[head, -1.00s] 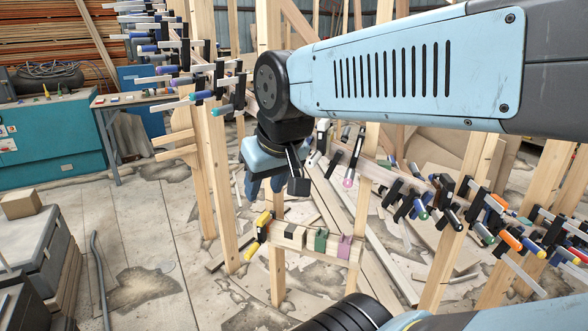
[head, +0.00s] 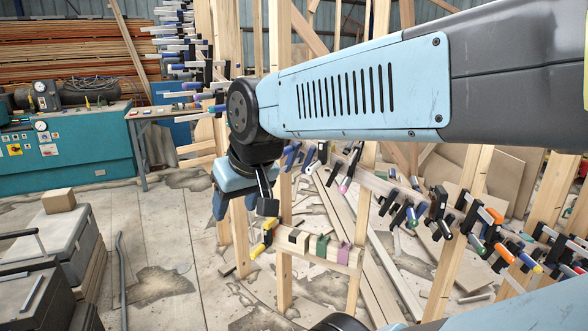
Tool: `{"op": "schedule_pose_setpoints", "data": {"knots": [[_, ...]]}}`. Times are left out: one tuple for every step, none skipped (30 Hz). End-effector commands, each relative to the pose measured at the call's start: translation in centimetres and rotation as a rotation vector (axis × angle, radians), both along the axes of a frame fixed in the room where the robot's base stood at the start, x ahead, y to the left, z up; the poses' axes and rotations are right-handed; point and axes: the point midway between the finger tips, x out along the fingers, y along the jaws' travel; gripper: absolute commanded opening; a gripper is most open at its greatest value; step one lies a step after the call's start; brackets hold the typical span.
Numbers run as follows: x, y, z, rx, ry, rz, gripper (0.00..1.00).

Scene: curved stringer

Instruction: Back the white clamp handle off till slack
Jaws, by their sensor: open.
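A row of bar clamps sits along the curved wooden stringer (head: 380,184), which runs from behind my wrist down to the right. A small white clamp handle (head: 322,152) shows near the stringer's upper left end, between blue handles (head: 291,157) and a pink-tipped one (head: 345,185). Its screw and jaw are too small to make out. My gripper (head: 234,212) hangs pointing down in front of the wooden posts, left of that handle and apart from it. It is open, with nothing seen between its fingers; the fingertips are partly hidden by my wrist.
A low wooden crosspiece (head: 318,250) carries a yellow-handled clamp (head: 262,240) and black, green and purple pieces. More clamps (head: 500,235) crowd the right side. Stacked clamps (head: 180,50) stand upper left. A teal cabinet (head: 75,150) and grey cases (head: 50,245) stand left, with open floor between.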

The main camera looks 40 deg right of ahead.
Motion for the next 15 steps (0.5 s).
{"op": "schedule_pose_setpoints", "data": {"knots": [[1.2, -0.1, -0.3, 0.024, -0.015, -0.008, 0.56], [2.1, -0.2, -0.5, 0.041, -0.030, -0.015, 0.56], [3.4, -0.2, -0.7, 0.067, -0.053, -0.028, 0.56], [4.5, -0.3, -0.8, 0.086, -0.074, -0.039, 0.56], [5.6, -0.4, -1.1, 0.106, -0.095, -0.054, 0.56], [7.1, -0.7, -1.3, 0.130, -0.124, -0.074, 0.56], [8.2, -0.9, -1.6, 0.147, -0.147, -0.093, 0.56], [9.3, -1.2, -1.8, 0.163, -0.170, -0.113, 0.56], [10.7, -1.7, -2.1, 0.181, -0.200, -0.142, 0.56], [11.7, -2.1, -2.4, 0.191, -0.222, -0.165, 0.56], [12.7, -2.5, -2.7, 0.202, -0.243, -0.189, 0.56], [14.0, -3.2, -3.1, 0.212, -0.273, -0.225, 0.56], [14.9, -3.7, -3.4, 0.216, -0.295, -0.251, 0.56], [15.8, -4.3, -3.7, 0.221, -0.317, -0.279, 0.56], [16.9, -5.2, -4.2, 0.221, -0.346, -0.317, 0.56]]}}
